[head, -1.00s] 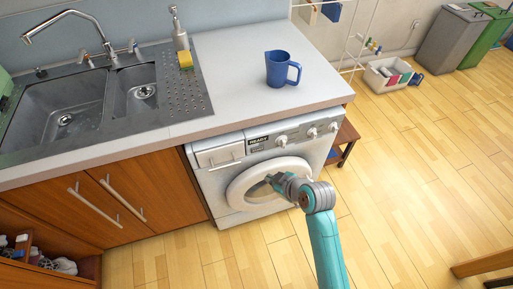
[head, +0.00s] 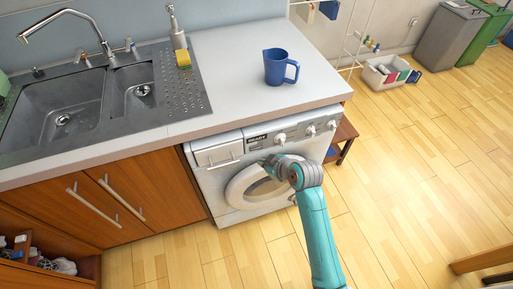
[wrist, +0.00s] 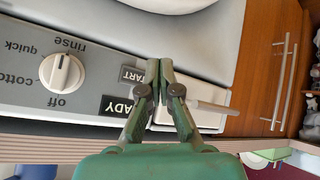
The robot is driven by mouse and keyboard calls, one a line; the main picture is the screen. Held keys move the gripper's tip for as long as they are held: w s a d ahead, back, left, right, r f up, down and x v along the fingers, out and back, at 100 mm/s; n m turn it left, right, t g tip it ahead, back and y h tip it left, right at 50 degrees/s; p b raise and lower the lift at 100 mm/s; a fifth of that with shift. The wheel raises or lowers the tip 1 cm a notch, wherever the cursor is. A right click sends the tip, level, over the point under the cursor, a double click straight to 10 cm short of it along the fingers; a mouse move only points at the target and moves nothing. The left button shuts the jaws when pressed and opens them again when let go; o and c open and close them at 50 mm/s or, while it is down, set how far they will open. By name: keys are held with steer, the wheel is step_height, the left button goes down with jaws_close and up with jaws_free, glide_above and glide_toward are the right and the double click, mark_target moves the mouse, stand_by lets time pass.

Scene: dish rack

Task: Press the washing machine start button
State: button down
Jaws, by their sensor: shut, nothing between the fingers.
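The white washing machine (head: 232,185) stands under the counter with its round door shut. In the wrist view its panel is upside down. The dark START button (wrist: 131,74) is just left of my fingertips, its right end hidden behind a finger. The black READY display (wrist: 114,106) is also partly covered by my gripper. In the head view the display (head: 257,140) reads READY at the top of the panel. My gripper (wrist: 159,66) is shut and empty, its tips in front of the panel beside the button. I cannot tell whether they touch it.
A white knob (wrist: 62,74) sticks out left of the button in the wrist view. The detergent drawer handle (wrist: 218,107) is on the right. A blue mug (head: 277,67) stands on the counter (head: 225,50), whose front edge overhangs the machine.

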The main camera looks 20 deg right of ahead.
steer(key=shift+w, duration=1.65)
steer(key=shift+w, duration=0.1)
steer(key=shift+w, duration=0.3)
steer(key=shift+w, duration=0.4)
stand_by(0.8)
steer(key=shift+s, duration=0.8)
steer(key=shift+s, duration=2.55)
